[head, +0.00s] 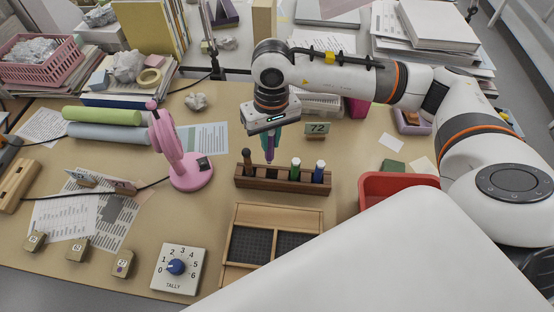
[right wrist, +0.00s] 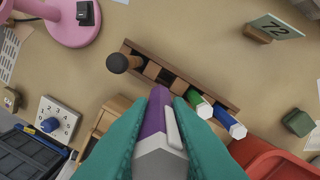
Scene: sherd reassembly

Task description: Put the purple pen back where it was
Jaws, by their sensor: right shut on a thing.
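My right gripper (head: 270,143) is shut on the purple pen (head: 270,154), which points down over the middle of the wooden rack (head: 283,184). In the right wrist view the purple pen (right wrist: 156,118) with its pale clip sits between the teal fingers (right wrist: 160,140). The rack (right wrist: 136,51) holds a dark, round-topped tool (right wrist: 119,63) at one end, and a green pen (right wrist: 200,107) and a blue pen (right wrist: 230,123) toward the other. Open slots show between the tool and the green pen. I cannot tell whether the pen's lower end is inside a slot. My left gripper is out of view.
A pink desk lamp (head: 190,176) stands left of the rack. A wooden tray (head: 236,219) lies in front, and a red bin (head: 370,181) is to the right. A sign reading 72 (head: 317,129) stands behind. A tally dial box (head: 178,270) is at the front.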

